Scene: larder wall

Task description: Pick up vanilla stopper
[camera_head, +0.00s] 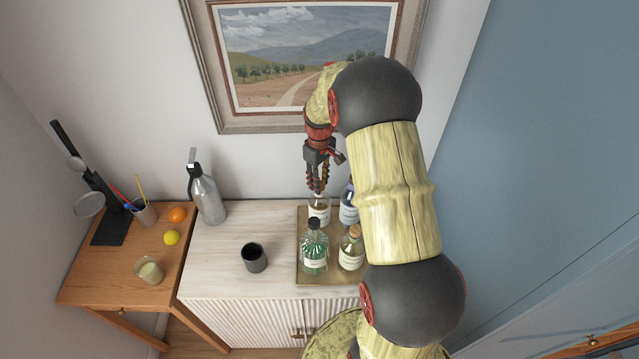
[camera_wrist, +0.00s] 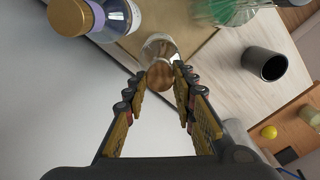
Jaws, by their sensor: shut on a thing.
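The vanilla stopper (camera_wrist: 160,74) is a round brown wooden knob, seen between my fingertips in the wrist view. My gripper (camera_wrist: 168,82) is shut on it. The clear bottle (camera_wrist: 160,46) is directly beyond the stopper; I cannot tell whether the stopper is still seated in its neck. In the head view my gripper (camera_head: 317,190) points down just above this bottle (camera_head: 319,213), which stands at the back of a gold tray (camera_head: 303,278). The stopper is hidden by the fingers there.
On the tray, a green bottle (camera_head: 314,255) and a cork-topped bottle (camera_head: 351,255) stand in front, and a blue-purple bottle (camera_head: 348,212) to the right. A dark cup (camera_head: 254,257) and a grey siphon bottle (camera_head: 207,194) stand left. A framed picture (camera_head: 305,52) hangs behind.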

